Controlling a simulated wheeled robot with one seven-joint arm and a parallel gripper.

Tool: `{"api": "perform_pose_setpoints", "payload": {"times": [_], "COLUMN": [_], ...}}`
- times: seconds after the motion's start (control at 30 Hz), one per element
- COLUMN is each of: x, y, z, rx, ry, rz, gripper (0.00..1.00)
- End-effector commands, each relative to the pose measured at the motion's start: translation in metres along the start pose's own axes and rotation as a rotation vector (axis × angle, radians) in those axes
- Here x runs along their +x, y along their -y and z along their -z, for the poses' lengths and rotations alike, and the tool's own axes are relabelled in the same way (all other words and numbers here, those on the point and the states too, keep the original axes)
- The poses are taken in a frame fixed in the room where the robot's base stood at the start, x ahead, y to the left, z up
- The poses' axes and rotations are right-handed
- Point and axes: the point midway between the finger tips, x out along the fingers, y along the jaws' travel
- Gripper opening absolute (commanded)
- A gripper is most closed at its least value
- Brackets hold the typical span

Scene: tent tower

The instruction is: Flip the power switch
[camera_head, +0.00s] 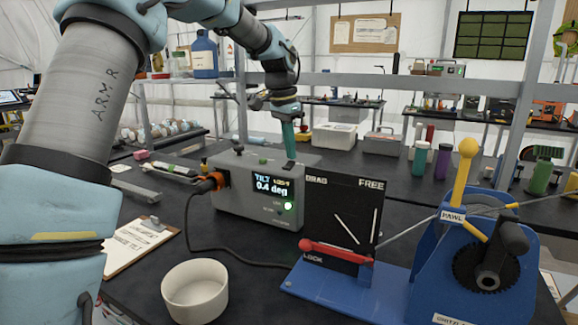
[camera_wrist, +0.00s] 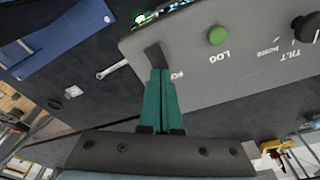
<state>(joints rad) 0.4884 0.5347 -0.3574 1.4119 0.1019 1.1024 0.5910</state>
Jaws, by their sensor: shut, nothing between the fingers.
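The grey instrument box (camera_head: 245,205) stands on the dark bench, its lit display reading a tilt of 0.4 deg. In the wrist view a small dark rocker or lever (camera_wrist: 153,55) sits on the box's top panel (camera_wrist: 190,60), beside a partly covered label starting "PO"; I take it as the power switch. My gripper (camera_head: 289,157) has teal fingers, shut and empty, pointing down at the box's right top edge. In the wrist view the fingertips (camera_wrist: 158,72) are right at the dark switch; I cannot tell whether they touch it. The switch's position is unclear.
A green LOG button (camera_wrist: 217,35) is near the fingers. An orange plug with a cable (camera_head: 208,184) enters the box's left side. A white bowl (camera_head: 195,290), a clipboard (camera_head: 138,243) and a blue device with red and yellow levers (camera_head: 432,270) stand around the box.

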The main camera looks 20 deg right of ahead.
Motion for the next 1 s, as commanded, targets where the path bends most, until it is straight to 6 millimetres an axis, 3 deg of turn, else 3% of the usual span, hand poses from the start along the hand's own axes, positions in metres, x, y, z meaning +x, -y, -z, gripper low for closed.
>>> {"api": "perform_pose_setpoints", "payload": {"times": [1.0], "x": [0.012], "y": [0.000], "z": [-0.002], "rx": [0.000], "ry": [0.001], "rz": [-0.001], "gripper": [0.00]}}
